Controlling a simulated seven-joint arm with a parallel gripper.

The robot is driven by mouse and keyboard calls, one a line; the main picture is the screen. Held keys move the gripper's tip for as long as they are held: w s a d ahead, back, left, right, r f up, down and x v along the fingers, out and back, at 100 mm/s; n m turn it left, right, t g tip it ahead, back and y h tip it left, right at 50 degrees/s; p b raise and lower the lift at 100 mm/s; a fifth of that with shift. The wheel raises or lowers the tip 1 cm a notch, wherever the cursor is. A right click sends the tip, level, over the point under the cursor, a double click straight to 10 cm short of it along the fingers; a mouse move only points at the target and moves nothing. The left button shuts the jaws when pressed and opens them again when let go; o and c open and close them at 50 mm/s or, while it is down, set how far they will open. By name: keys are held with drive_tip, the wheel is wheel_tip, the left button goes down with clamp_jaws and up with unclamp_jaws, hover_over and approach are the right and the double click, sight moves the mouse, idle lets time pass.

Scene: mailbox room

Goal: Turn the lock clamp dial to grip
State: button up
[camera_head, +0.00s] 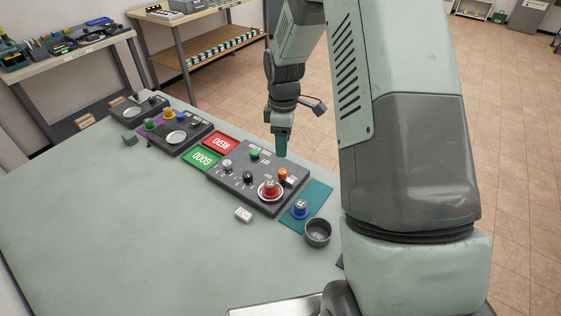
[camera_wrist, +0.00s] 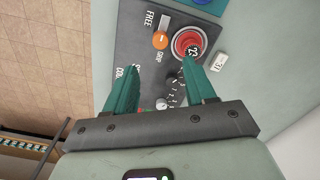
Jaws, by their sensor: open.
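The orange dial (camera_wrist: 160,40) sits on the dark grey panel between the printed words FREE and GRIP in the wrist view. It also shows in the head view (camera_head: 283,174) near the panel's right end. A pale mark is on its face, but I cannot tell which word it points to. My gripper (camera_wrist: 160,66) is open, its two teal fingers apart with nothing between them. In the head view my gripper (camera_head: 281,152) points down above the panel's far edge, behind the orange dial and apart from it.
The dark panel (camera_head: 225,178) also carries a red knob (camera_head: 269,189), a black knob (camera_head: 248,177) and a green button (camera_head: 255,154). A blue knob (camera_head: 299,208) and a dark cup (camera_head: 317,232) stand to the right. A small white block (camera_head: 243,215) lies in front. The table's near left is clear.

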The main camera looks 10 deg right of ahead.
sight(282, 171)
wheel_tip(282, 171, down, 11)
drive_tip(key=shift+s+r, duration=0.1)
idle(0.3)
drive_tip(key=shift+c, duration=0.5)
clamp_jaws()
